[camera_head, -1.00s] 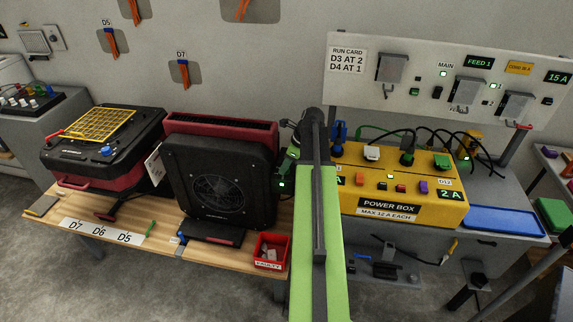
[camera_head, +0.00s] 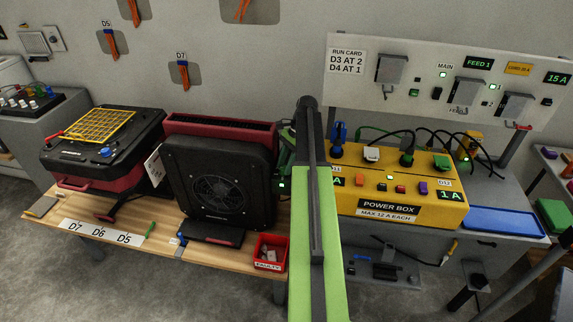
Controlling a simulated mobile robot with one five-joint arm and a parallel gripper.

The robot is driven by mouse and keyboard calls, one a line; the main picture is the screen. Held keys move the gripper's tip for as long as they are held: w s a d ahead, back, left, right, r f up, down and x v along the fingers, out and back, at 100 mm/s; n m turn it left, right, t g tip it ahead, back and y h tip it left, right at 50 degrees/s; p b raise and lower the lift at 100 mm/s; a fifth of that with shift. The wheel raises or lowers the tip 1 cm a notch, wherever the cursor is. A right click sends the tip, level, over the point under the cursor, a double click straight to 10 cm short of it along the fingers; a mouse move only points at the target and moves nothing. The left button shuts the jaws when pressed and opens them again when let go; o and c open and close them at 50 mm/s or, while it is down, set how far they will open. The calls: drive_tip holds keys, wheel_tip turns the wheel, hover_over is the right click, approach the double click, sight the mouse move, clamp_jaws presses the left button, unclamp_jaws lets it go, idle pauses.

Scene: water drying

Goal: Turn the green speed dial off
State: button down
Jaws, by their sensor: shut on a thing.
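My gripper (camera_head: 286,157) is at the right side of the black fan unit (camera_head: 219,187), partly hidden behind my green arm. It is shut on the green speed dial there, but the fingertips and most of the dial are too small and dark to make out, so the dial's setting cannot be read. A small green light (camera_head: 282,185) glows just below. The fan stands upright on the wooden bench.
A red FAULTY bin (camera_head: 269,251) stands at the bench's front edge, close to my arm. A red unit (camera_head: 220,128) is behind the fan, and a black-and-red machine (camera_head: 105,150) is to the left. A blue tray (camera_head: 504,222) lies right of the power box.

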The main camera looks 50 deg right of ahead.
drive_tip(key=shift+w+n+g, duration=0.1)
drive_tip(key=shift+n+g, duration=0.3)
drive_tip(key=shift+n, duration=0.6)
drive_tip(key=c, duration=1)
unclamp_jaws()
drive_tip(key=shift+o, duration=0.2)
drive_tip(key=shift+d+r+p, duration=0.1)
drive_tip(key=shift+r+p, duration=0.35)
drive_tip(key=p+v, duration=1.5)
drive_tip(key=v, duration=0.1)
drive_tip(key=shift+d, duration=0.2)
